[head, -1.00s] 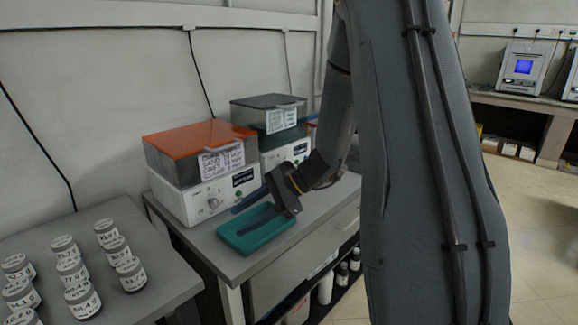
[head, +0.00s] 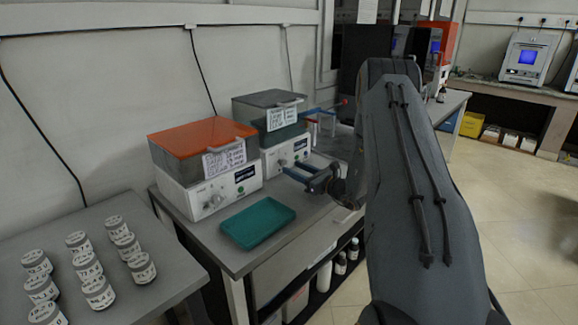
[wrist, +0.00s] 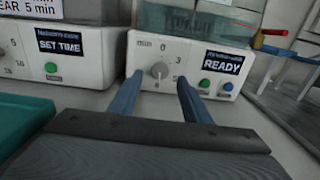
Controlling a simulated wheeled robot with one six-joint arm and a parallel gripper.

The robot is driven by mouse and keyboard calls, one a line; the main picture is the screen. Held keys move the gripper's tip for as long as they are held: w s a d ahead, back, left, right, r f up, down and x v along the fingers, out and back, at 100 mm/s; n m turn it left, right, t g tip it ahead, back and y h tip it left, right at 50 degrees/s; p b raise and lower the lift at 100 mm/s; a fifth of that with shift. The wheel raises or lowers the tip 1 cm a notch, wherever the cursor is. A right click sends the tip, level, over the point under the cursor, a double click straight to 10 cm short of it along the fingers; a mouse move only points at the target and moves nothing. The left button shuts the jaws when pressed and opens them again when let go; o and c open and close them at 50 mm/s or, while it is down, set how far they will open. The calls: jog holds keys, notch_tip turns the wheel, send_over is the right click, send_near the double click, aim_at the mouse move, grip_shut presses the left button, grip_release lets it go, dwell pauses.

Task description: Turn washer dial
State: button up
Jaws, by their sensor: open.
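Two washers stand side by side on the bench. The left washer (head: 180,195) has an orange lid and a round dial (head: 215,200) on its white front. The right washer (head: 270,158) has a dark grey lid. In the wrist view its front shows a grey dial (wrist: 159,70) with numbers around it and a label (wrist: 222,62) reading READY. My gripper (head: 291,167) is open in front of the right washer. In the wrist view its blue fingers (wrist: 160,80) point at that dial, which appears between the fingertips. I cannot tell whether they touch it.
A teal tray (head: 232,232) lies on the bench before the washers and shows at the left of the wrist view. A rack (wrist: 285,70) with a red-tipped handle stands right of the right washer. Several labelled jars (head: 97,292) stand on the nearer left table.

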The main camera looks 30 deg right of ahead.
aim_at(285, 164)
jog(key=shift+x, duration=1.8)
jog(key=c, duration=1)
jog(key=shift+m+b, duration=0.6)
jog(key=shift+m, duration=0.2)
jog(key=o, duration=1)
jog(key=shift+s, duration=0.1)
